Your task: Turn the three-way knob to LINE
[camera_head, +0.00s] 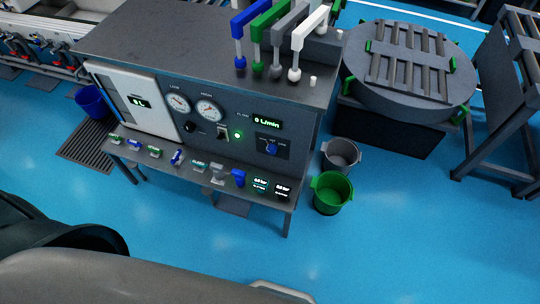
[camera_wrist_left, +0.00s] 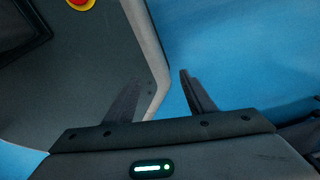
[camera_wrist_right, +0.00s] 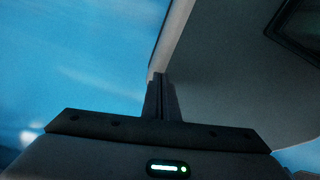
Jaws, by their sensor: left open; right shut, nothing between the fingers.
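The blue three-way knob (camera_head: 271,148) sits on a small dark plate at the right of the grey test bench's front panel. Small labels stand above it, too small to read, and I cannot tell which one it points at. My left gripper (camera_wrist_left: 160,75) is open and empty in the left wrist view, over my own grey body and blue floor. My right gripper (camera_wrist_right: 160,78) is shut with nothing in it in the right wrist view. Neither gripper shows in the head view, and neither wrist view shows the knob.
The test bench (camera_head: 150,45) carries gauges, a lit green flow display (camera_head: 267,123) and a black knob (camera_head: 190,127). Several coloured handles stand on top. A lower shelf (camera_head: 220,186) holds small valves and displays. A green bucket (camera_head: 331,192) stands at right. The floor in front is clear.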

